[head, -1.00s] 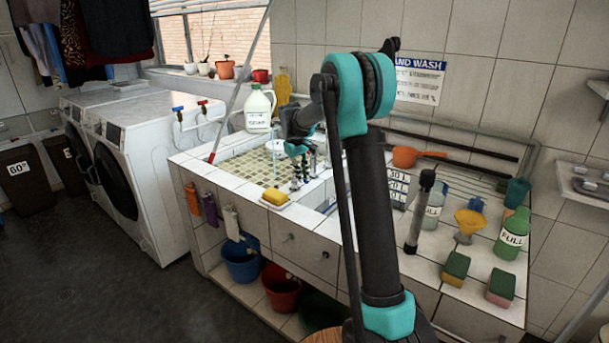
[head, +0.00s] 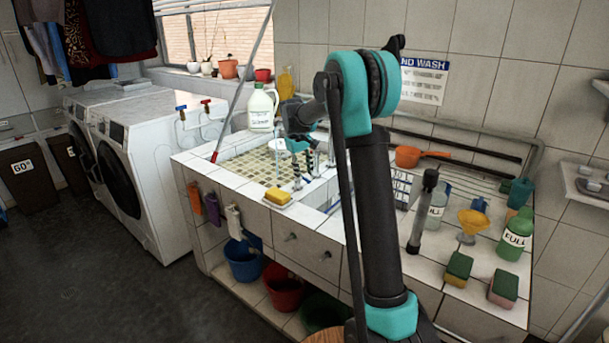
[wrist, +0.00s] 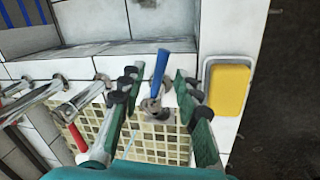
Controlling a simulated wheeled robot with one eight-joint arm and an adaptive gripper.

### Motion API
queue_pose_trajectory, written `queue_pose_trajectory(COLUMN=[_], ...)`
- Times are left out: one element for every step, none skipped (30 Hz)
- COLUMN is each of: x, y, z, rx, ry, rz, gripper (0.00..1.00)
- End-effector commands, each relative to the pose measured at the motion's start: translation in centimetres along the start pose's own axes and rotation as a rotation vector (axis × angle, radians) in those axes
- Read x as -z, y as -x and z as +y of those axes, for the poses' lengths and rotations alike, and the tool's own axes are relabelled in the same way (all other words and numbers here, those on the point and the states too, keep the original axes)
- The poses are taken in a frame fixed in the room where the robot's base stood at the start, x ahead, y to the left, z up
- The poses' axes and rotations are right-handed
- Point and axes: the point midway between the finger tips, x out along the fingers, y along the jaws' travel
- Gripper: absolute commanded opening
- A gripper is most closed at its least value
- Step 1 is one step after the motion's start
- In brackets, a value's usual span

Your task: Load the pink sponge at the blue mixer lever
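The pink sponge (head: 503,287), pink with a green layer, lies on the tiled counter at the front right in the head view, far from my gripper. The blue mixer lever (wrist: 160,70) shows in the wrist view, standing up between my gripper's fingers. My gripper (wrist: 158,84) is open, one finger on each side of the lever, with no sponge in it. I cannot tell whether a finger touches the lever. In the head view my gripper (head: 299,174) is over the sink, small and partly hidden by my arm.
A yellow sponge (head: 278,196) sits in a dish on the sink's front edge, close to my gripper. A green-and-yellow sponge (head: 458,267), a yellow funnel (head: 471,222) and a green bottle (head: 515,240) stand on the right counter. Metal taps (wrist: 85,98) are left of the lever.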

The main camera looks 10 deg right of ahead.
Motion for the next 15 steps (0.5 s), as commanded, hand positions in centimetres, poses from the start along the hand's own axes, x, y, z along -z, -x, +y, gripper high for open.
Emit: queue_pose_trajectory(x=[0.0, 0.0, 0.0, 0.0, 0.0, 0.0, 0.0, 0.0, 0.0, 0.0, 0.0, 0.0, 0.0, 0.0, 0.0], y=[0.9, 1.4, 2.2, 2.9, 3.5, 4.3, 5.0, 5.6, 6.4, 6.9, 7.5, 8.1, 8.5, 8.9, 9.4], z=[0.0, 0.0, 0.0, -0.1, 0.0, 0.0, 0.0, 0.0, 0.0, 0.0, 0.0, 0.0, 0.0, 0.0, 0.0], rx=[0.0, 0.0, 0.0, 0.0, 0.0, 0.0, 0.0, 0.0, 0.0, 0.0, 0.0, 0.0, 0.0, 0.0, 0.0], ry=[0.001, 0.001, 0.001, 0.001, 0.001, 0.0, 0.0, 0.0, 0.0, 0.0, 0.0, 0.001, 0.001, 0.001, 0.001], rz=[0.0, 0.0, 0.0, 0.0, 0.0, 0.0, 0.0, 0.0, 0.0, 0.0, 0.0, 0.0, 0.0, 0.0, 0.0], gripper=[0.33, 0.33, 0.33, 0.33, 0.33, 0.33, 0.33, 0.33, 0.33, 0.33, 0.33, 0.33, 0.33, 0.33, 0.33])
